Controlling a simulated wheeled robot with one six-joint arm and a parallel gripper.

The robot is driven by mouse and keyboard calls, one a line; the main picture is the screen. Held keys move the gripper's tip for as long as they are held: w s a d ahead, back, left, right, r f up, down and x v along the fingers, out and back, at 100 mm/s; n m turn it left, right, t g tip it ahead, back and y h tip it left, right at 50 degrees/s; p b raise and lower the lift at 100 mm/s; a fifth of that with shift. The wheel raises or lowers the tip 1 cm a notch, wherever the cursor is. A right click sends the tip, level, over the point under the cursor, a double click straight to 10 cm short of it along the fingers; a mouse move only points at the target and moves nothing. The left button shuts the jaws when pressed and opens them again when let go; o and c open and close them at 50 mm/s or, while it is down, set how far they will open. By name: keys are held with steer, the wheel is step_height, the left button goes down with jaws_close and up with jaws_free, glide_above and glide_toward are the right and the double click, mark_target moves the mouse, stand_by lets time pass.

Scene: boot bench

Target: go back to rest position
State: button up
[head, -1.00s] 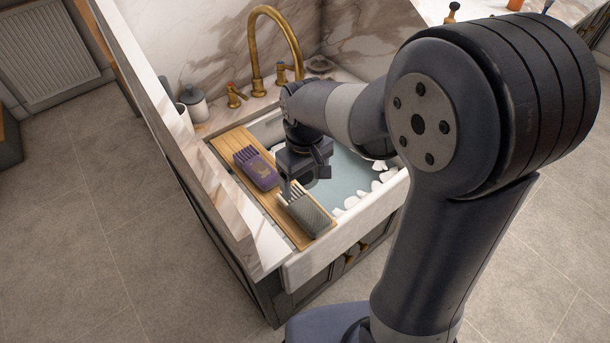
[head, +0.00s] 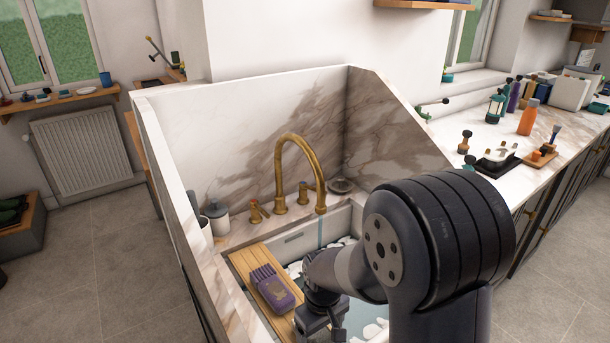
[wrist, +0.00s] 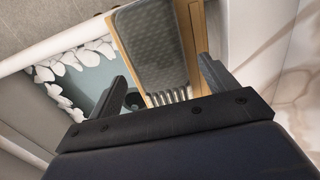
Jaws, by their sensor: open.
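My gripper (wrist: 165,85) is open in the wrist view, with its two fingers apart and nothing between them in its grip. A purple brush (head: 272,290) lies on the board (head: 252,262) to the left of my wrist.
The sink (wrist: 90,75) holds water and white foam pieces. A brass tap (head: 300,165) stands behind it. A marble splashback (head: 270,130) closes the left and back. An orange bottle (head: 528,117) and other items stand on the right counter. Grey floor is free at left.

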mark_target(321, 338)
step_height(321, 338, down, 3)
steer(key=shift+f, duration=0.1)
steer(key=shift+w+r, duration=0.1)
steer(key=shift+r, duration=1.1)
